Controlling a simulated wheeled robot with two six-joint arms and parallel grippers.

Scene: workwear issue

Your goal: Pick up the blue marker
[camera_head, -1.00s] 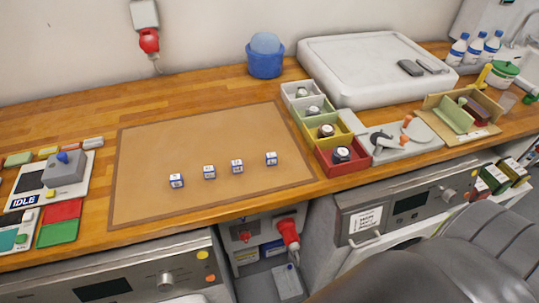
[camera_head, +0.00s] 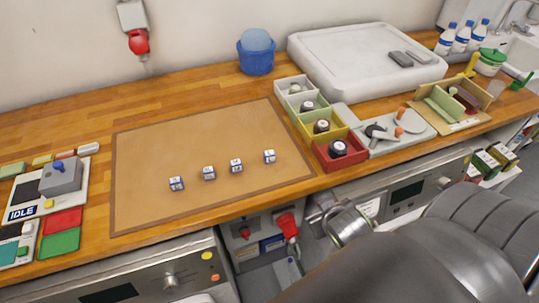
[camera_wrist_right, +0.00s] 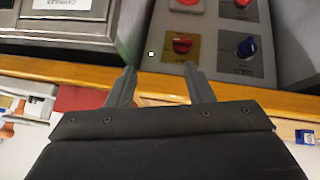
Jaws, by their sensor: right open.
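I cannot make out a blue marker in either view. Blue-and-white lettered cubes lie in a row on the brown mat (camera_head: 150,140); one cube (camera_head: 269,156) is at the row's right end. A blue-and-white cube (camera_wrist_right: 304,136) also shows at the right edge of the right wrist view. My right gripper (camera_wrist_right: 160,82) is open, with nothing between its fingers, over the counter's front edge and the panel below. In the head view my right arm comes in from the lower right; its fingers are not clear there. My left gripper is not in view.
A red bin (camera_head: 340,163) ends a row of small bins right of the mat. A grey box with a blue knob (camera_head: 62,176) stands at the left. A blue bucket (camera_head: 256,57) and white slab (camera_head: 340,60) are at the back. The panel has knobs (camera_wrist_right: 247,48).

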